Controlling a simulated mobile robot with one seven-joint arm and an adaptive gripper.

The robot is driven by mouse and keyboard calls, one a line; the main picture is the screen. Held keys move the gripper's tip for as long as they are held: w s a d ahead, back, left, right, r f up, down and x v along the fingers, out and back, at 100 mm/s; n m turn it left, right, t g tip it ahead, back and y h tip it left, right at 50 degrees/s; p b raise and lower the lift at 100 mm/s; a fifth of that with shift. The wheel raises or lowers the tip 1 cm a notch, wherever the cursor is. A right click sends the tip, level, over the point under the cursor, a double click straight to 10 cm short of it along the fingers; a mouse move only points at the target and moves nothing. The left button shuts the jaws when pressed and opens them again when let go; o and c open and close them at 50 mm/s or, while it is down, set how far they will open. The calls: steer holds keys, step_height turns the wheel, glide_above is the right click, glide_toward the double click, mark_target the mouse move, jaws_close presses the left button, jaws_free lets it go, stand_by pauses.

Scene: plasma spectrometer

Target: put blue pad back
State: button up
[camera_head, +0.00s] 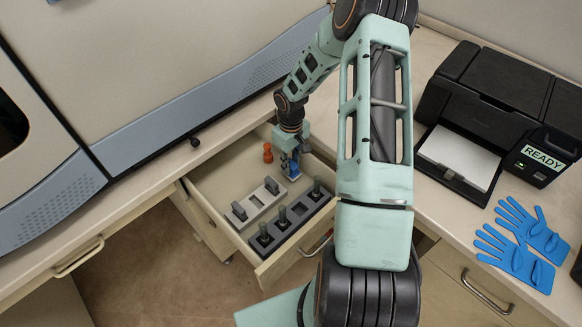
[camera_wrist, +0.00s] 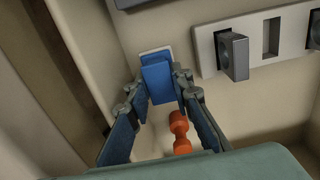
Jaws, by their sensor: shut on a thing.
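The blue pad (camera_wrist: 158,82) is between the fingertips of my gripper (camera_wrist: 157,84) in the wrist view, with a pale edge showing behind its far end. My gripper is shut on it. In the head view the blue pad (camera_head: 291,169) shows below my gripper (camera_head: 290,155), inside the open drawer near its far right corner. I cannot tell whether the pad touches the drawer floor. A pale rack (camera_head: 262,195) in the drawer holds dark grey blocks; the wrist view shows an empty slot (camera_wrist: 271,36) between two of them.
A dark rack (camera_head: 293,217) with several upright grey pieces lies along the drawer's front. A printer (camera_head: 490,110) and blue gloves (camera_head: 520,240) are on the right counter. The drawer walls surround the gripper closely.

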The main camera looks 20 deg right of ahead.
steer(key=shift+f, duration=1.05)
steer(key=shift+f, duration=0.25)
steer(key=o, duration=0.8)
steer(key=shift+r, duration=0.1)
steer(key=shift+c, duration=0.2)
steer(key=shift+r, duration=0.1)
step_height(320, 180, up, 12)
steer(key=shift+r, duration=0.1)
steer(key=shift+w, duration=0.1)
